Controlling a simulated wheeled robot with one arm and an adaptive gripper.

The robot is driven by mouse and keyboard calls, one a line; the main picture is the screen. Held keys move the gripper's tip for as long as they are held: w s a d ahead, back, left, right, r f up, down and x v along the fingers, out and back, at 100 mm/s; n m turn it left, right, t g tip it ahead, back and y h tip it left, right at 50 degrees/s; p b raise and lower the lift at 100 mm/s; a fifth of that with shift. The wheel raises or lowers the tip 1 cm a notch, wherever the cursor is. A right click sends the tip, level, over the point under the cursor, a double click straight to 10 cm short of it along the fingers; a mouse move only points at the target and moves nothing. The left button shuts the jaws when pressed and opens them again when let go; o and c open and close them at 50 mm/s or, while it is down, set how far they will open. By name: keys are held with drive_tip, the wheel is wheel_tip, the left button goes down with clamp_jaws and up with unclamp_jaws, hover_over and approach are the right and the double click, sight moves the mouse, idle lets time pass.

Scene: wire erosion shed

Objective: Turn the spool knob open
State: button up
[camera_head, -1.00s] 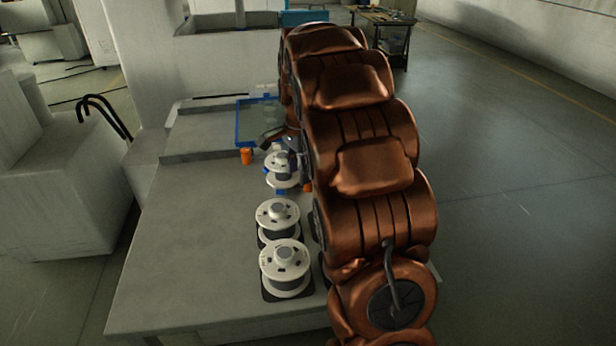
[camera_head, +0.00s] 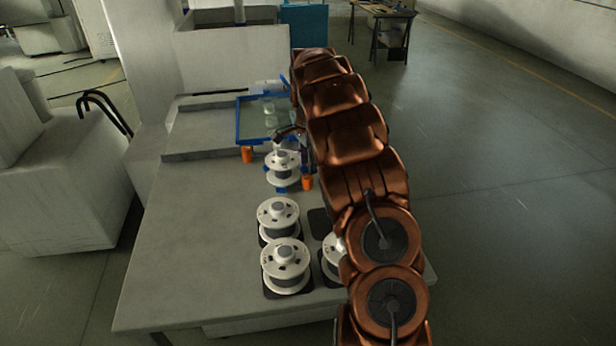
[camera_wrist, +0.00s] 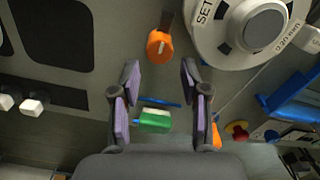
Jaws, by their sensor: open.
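An orange knob (camera_wrist: 158,44) shows in the wrist view, with a dark strip behind it. It lies just beyond the fingertips and in line with the gap between them. My gripper (camera_wrist: 160,76) is open and empty, its purple pads apart. A white wire spool (camera_wrist: 235,28) with a grey hub and a "SET" label sits to the upper right of the knob. In the head view the spool (camera_head: 283,166) stands on a blue base, with one orange part (camera_head: 247,154) to its left and another (camera_head: 307,183) to its right. I cannot tell which orange part is the near knob.
Several more white spools (camera_head: 278,215) stand on dark pads on the grey table (camera_head: 190,240). A blue-framed tray (camera_head: 240,118) lies behind. The wrist view shows a green block (camera_wrist: 154,121) below the gap and a red button (camera_wrist: 238,130). The table's left side is clear.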

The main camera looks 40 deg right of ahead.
sight(308, 177)
drive_tip(key=shift+f+p, duration=1.05)
drive_tip(key=shift+f, duration=2)
drive_tip(key=shift+c, duration=0.2)
clamp_jaws()
